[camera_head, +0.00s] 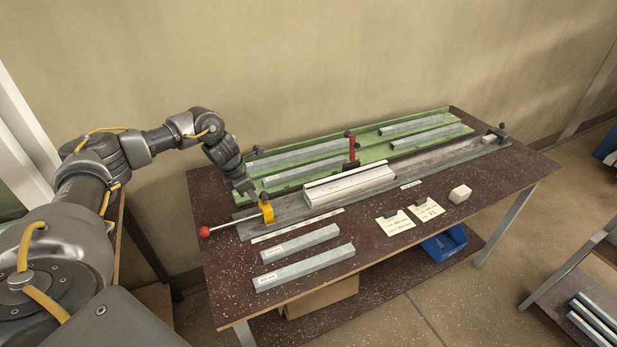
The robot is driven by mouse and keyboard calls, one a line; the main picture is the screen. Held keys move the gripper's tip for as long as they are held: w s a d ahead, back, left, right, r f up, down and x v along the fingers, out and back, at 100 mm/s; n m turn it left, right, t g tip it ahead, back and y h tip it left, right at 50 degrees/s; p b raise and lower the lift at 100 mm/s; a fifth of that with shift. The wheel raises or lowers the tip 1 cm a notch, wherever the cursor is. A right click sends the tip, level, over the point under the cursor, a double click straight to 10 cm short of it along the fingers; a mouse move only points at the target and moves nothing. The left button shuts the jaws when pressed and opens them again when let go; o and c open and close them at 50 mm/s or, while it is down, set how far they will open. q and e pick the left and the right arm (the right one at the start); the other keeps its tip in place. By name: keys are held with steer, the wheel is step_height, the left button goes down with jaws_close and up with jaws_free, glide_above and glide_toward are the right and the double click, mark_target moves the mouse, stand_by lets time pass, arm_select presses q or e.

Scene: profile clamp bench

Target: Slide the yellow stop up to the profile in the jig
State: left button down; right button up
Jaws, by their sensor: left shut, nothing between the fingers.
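The yellow stop (267,212) sits near the left end of the long grey jig (430,163). A rod with a red ball end (204,232) reaches out to the left beside it. A pale profile (350,187) lies in the jig to the right of the stop, with a visible gap between them. My left gripper (250,194) is shut and empty, pointing down just left of and behind the yellow stop. I cannot tell whether it touches the stop. My right gripper is not in view.
A red upright clamp (352,148) stands behind the profile. A green tray (370,135) with several grey bars lies at the back.

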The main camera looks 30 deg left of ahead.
arm_select(q)
steer(key=w+d, duration=0.2)
steer(key=w, duration=0.1)
steer(key=shift+w+d+f, duration=0.1)
steer(key=shift+w+d, duration=0.1)
steer(key=w+d+b, duration=0.3)
steer(key=w+d, duration=0.2)
steer(key=w, duration=0.2)
steer(key=shift+w+d, duration=0.2)
steer(key=shift+w, duration=0.15)
steer(key=shift+s+a, duration=0.1)
steer(key=shift+a, duration=0.1)
stand_by(0.3)
steer(key=shift+s+a, duration=0.4)
steer(key=shift+s, duration=0.2)
steer(key=shift+p, duration=0.3)
step_height(320, 180, up, 7)
steer(key=p, duration=0.4)
steer(key=shift+p, duration=0.3)
